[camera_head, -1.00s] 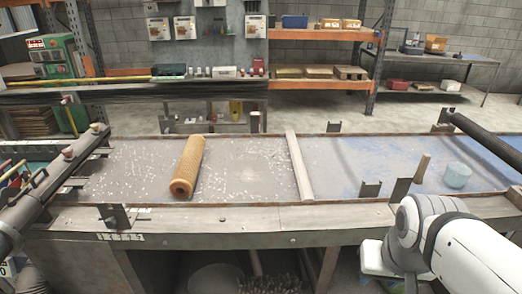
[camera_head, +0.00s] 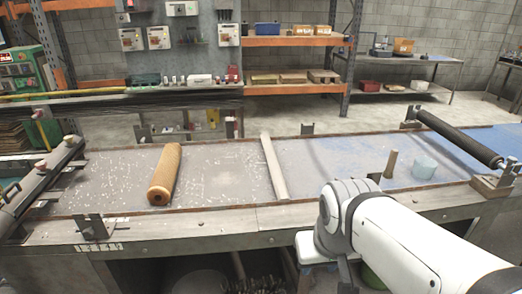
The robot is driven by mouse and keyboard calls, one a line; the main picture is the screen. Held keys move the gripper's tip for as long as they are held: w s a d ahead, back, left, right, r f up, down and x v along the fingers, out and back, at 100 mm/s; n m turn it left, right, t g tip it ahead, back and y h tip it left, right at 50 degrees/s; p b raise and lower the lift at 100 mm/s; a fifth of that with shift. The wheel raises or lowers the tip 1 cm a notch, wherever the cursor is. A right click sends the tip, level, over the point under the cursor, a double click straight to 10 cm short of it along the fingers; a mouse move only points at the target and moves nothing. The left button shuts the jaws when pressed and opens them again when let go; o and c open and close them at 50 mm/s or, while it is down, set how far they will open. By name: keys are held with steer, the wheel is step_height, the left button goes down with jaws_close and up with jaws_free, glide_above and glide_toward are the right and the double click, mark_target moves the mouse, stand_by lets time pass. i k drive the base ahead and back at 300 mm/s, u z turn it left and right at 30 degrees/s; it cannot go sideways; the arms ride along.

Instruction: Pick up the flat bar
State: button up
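A pale, narrow flat bar (camera_head: 273,166) lies across the grey-blue table bed (camera_head: 225,170) near its middle, running from the back rim to the front rim. My white arm covers the front right of the picture, to the right of the bar and nearer to me. My gripper does not show, so I cannot see its fingers or whether it holds anything. The bar appears uncovered along its length.
A tan mesh tube (camera_head: 165,174) lies left of the bar. A black roller (camera_head: 459,138) crosses the right end. Metal brackets (camera_head: 97,228) line the edges.

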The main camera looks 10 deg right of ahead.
mark_target(282, 194)
steer(key=i, duration=0.95)
steer(key=u, duration=0.05)
